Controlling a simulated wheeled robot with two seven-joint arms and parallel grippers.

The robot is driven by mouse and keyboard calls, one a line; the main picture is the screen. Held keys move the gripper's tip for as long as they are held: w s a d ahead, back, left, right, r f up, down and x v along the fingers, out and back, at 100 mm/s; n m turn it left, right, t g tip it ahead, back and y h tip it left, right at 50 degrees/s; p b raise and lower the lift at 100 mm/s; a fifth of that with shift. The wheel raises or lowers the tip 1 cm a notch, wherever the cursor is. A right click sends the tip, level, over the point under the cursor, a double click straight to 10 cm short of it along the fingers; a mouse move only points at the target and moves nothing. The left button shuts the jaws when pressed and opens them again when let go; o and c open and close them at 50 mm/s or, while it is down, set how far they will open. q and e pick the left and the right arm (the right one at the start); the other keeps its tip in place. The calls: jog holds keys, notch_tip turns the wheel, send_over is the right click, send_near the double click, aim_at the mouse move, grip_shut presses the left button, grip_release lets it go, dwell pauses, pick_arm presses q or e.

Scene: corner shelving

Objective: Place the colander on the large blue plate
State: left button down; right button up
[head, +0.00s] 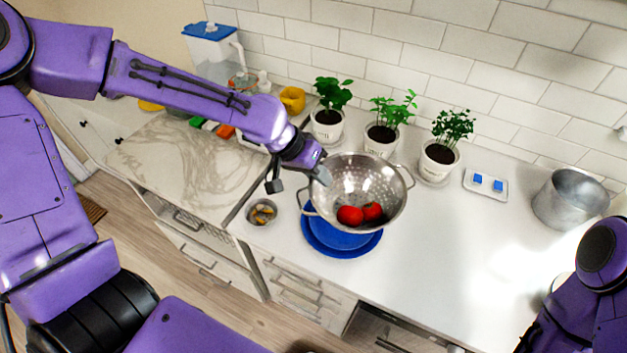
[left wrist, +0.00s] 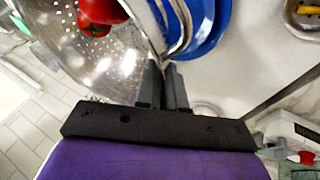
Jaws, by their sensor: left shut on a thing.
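The metal colander (head: 377,188) holds two red tomatoes (head: 350,215) and is tilted above the large blue plate (head: 343,249). It covers the rear part of the plate, which has a smaller blue round dish or inner ring on it. My left gripper (head: 322,172) is shut on the colander at its left side. In the left wrist view, the gripper fingers (left wrist: 163,88) are closed by the colander's rim and wire handle (left wrist: 180,25), and the blue plate (left wrist: 210,30) lies beyond. My right arm shows at the lower right, but its gripper is out of view.
A small metal bowl (head: 262,211) stands left of the plate. Potted plants (head: 439,157) line the wall behind the colander. A metal pot (head: 570,199) and a tray with blue pieces (head: 486,184) stand at the right. The counter's front right is clear.

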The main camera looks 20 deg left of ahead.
pick_arm(q)
jog(key=f, duration=0.2)
jog(key=a+f+p, duration=0.1)
jog(key=f, duration=0.1)
jog(key=a+f, duration=0.1)
jog(key=shift+w+a+f+p, duration=0.15)
jog(key=shift+w+f+p, duration=0.2)
jog(key=shift+f+p, duration=0.05)
jog(key=shift+w+f, duration=0.15)
jog(key=shift+w, duration=0.1)
jog(key=c, duration=1.2)
grip_release()
jog(key=shift+s, duration=0.25)
jog(key=shift+c, duration=0.2)
pick_arm(e)
jog(key=shift+s+r, duration=0.2)
jog(key=shift+r, duration=0.9)
